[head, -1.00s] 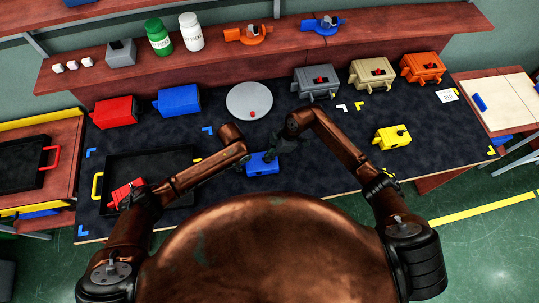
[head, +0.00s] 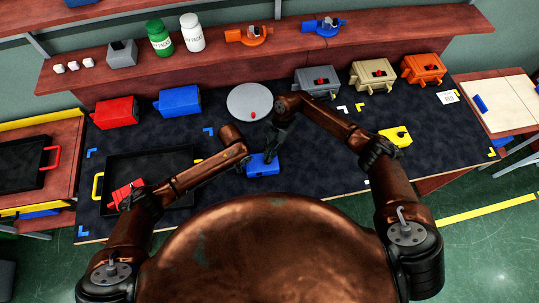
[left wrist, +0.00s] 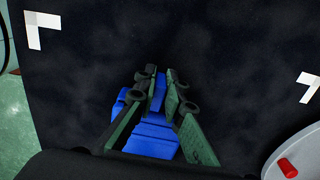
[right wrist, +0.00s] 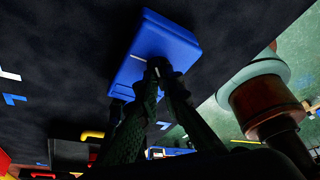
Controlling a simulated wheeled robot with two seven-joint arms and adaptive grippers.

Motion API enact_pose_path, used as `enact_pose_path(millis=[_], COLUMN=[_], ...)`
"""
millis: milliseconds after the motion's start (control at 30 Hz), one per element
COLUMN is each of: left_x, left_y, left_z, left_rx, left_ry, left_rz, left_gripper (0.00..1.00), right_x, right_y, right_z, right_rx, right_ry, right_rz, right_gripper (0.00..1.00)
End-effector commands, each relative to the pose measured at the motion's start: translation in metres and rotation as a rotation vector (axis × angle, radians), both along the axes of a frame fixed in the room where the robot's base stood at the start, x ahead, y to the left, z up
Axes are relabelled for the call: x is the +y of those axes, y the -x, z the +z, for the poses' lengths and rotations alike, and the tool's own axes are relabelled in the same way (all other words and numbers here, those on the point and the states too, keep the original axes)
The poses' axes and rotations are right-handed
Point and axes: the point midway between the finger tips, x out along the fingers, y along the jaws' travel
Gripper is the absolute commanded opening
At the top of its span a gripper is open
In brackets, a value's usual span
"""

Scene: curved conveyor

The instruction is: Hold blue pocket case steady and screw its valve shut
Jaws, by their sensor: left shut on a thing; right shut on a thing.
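The small blue pocket case (head: 262,165) lies on the dark mat near the middle of the bench. My left gripper (left wrist: 162,88) is shut on the case; its two fingers straddle the blue body in the left wrist view. In the head view, my left forearm mostly hides that gripper. My right gripper (head: 269,154) reaches down onto the top of the case from behind. In the right wrist view its fingertips (right wrist: 163,72) are closed together at the case (right wrist: 165,40). The valve is hidden by these fingers, so its position cannot be told.
A black tray (head: 150,157) with a red part (head: 125,192) stands left. Behind are red (head: 115,112) and larger blue (head: 179,100) cases and a grey disc (head: 249,102). A yellow case (head: 396,137) sits right. The mat in front of the blue case is clear.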

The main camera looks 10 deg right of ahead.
Motion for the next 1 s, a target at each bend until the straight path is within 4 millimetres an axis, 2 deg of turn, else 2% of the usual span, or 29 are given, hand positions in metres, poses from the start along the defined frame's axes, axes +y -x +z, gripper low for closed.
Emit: enact_pose_path(millis=[600,1000], left_x=[0.0,0.0], left_y=[-0.0002,-0.0002], left_z=[0.0,0.0], left_rx=[-0.001,-0.001], left_ry=[0.0,0.0], left_rz=[0.0,0.0], left_gripper=[0.0,0.0], right_x=[0.0066,0.0081], right_y=[-0.0024,-0.0024], right_z=[0.0012,0.0009], right_rx=[0.0,0.0], right_ry=[-0.001,-0.003], right_rz=[0.562,0.763], right_gripper=[0.0,0.0])
